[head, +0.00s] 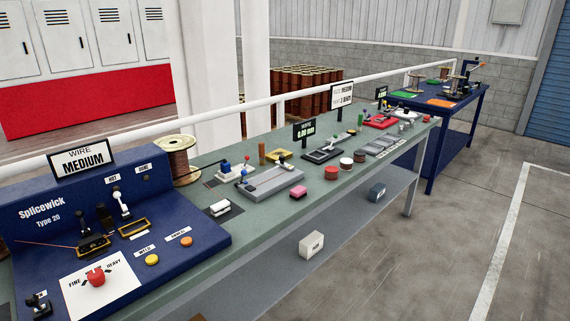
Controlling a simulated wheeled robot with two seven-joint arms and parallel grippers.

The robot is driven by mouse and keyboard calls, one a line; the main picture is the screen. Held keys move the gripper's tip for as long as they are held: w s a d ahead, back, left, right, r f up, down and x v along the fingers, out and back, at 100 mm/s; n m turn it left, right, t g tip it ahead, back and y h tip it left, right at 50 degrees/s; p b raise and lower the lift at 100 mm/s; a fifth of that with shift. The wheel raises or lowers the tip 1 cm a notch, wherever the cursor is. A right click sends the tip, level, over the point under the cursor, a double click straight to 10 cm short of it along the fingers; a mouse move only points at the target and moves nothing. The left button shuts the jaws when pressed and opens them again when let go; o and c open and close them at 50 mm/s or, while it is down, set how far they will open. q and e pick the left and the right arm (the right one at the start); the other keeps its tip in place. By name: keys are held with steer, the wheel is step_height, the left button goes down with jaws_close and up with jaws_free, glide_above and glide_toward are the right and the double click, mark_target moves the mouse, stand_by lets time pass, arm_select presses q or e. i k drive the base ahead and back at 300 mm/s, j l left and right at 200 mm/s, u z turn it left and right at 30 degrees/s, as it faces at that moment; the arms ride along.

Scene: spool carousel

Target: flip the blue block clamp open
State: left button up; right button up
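No gripper of mine shows in the head view. A small blue block (225,167) stands on a white base plate on the green bench, with a red knob and dark lever beside it. I cannot tell for sure whether this is the blue block clamp or whether it is open or shut. A large blue machine (200,247) marked Splicewick Type 20 fills the left front. It has two brass-framed jaws, a left one (94,246) and a right one (134,229), with upright levers behind them. A thin reddish wire reaches the left jaw.
On the machine are a red knob (96,277), a yellow button (152,260) and an orange button (187,241). A wire spool (179,152) stands behind it. A grey tray (270,183) and several small parts occupy the bench (240,227). Floor at right is clear.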

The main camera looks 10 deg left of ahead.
mark_target(244, 172)
steer(key=i+j, duration=0.2)
steer(key=i, duration=0.15)
steer(key=i+j, duration=0.15)
steer(key=i, duration=0.25)
steer(key=i+j+u, duration=0.1)
steer(key=i, duration=0.25)
steer(key=j, duration=0.1)
